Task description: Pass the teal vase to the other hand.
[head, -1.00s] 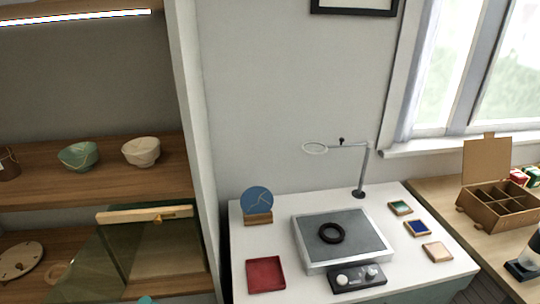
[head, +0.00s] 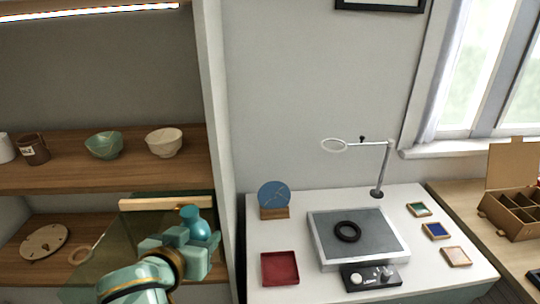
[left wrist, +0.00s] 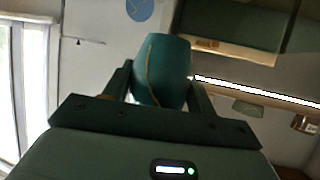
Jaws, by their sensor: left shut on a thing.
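The teal vase (head: 199,222) is in my left gripper (head: 190,240), at the lower left of the head view, in front of the shelf. Its narrow neck and rim point up in the head view. In the left wrist view the vase (left wrist: 161,70) sits between the two fingers of my left gripper (left wrist: 160,85), which is shut on it. A thin gold seam runs down its side. The fingers hide part of its lower body in the head view. My right gripper is not in view.
A wooden shelf (head: 120,183) with a green bowl (head: 104,145) and a cream bowl (head: 164,142) stands behind the gripper. To the right, a white table bears a grey turntable tray (head: 314,248), a red tray (head: 280,269) and a lamp (head: 381,170).

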